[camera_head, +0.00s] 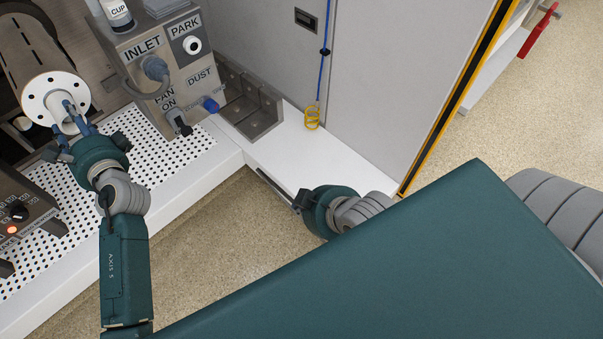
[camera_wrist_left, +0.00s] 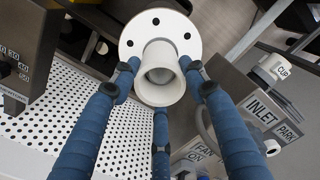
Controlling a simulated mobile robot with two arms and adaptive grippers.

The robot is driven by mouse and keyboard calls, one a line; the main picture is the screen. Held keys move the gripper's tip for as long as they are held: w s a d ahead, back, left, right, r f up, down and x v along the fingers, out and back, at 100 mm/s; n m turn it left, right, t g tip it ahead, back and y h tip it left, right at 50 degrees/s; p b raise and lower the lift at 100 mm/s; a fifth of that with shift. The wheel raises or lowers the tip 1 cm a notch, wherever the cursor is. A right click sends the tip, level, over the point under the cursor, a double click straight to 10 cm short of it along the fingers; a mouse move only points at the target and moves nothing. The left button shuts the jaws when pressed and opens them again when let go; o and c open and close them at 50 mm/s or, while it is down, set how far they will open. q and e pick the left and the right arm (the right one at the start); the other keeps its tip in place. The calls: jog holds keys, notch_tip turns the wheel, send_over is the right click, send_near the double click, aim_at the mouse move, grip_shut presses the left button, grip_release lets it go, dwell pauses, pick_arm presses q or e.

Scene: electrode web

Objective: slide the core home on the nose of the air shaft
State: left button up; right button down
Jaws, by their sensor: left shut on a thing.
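The core, a short white tube (camera_head: 63,121), stands out in front of a round white flange (camera_head: 36,92) with bolt holes at the far left. The left wrist view shows the open end of the core (camera_wrist_left: 160,88) facing me, with the flange (camera_wrist_left: 136,36) behind it. My left gripper (camera_head: 72,116) is shut on the core, its blue fingers around the tube. A grey cylinder (camera_head: 30,48) lies behind the flange. The air shaft's nose is hidden behind the core, and I cannot tell how far the core sits on it. My right gripper (camera_head: 298,204) is low in the middle, its fingers mostly hidden.
A grey control box (camera_head: 150,45) with INLET, PARK and DUST labels stands right of the flange. A dark panel with an orange lamp (camera_head: 13,229) is at the lower left. The white perforated deck (camera_head: 160,155) lies below. A blue cord (camera_head: 324,50) hangs by the cabinet wall.

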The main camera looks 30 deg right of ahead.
pick_arm(q)
jog(key=shift+w+a+r, duration=0.1)
jog(key=shift+r, duration=0.1)
jog(key=o, duration=1.3)
jog(key=shift+w+f, duration=0.15)
jog(key=shift+o, duration=0.2)
jog(key=shift+s+d+f, duration=0.1)
jog(key=shift+s+d, duration=0.1)
jog(key=shift+s, duration=0.2)
jog(key=v, duration=1.1)
jog(key=shift+s, duration=0.1)
